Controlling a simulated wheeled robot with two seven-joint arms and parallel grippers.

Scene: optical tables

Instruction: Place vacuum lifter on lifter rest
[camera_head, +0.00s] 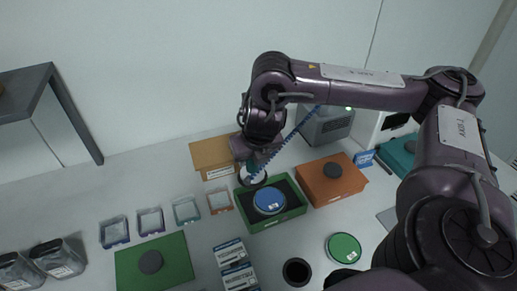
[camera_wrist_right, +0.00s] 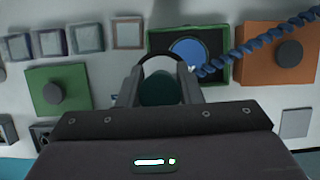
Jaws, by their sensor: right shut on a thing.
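My right gripper (camera_head: 252,158) is shut on the vacuum lifter, above the back edge of an open green box. The lifter (camera_head: 253,178) shows a round pale-rimmed cup pointing down and a blue coiled hose. My left gripper is not in view.
The green box (camera_head: 303,209) holds a blue-topped disc (camera_head: 270,201). An orange lidded box (camera_head: 350,187) is to its right, a green lidded box (camera_head: 183,253) to the left. Several small trays (camera_head: 150,221), white-blue boxes (camera_head: 231,254) and a green disc (camera_head: 343,248) stand around.

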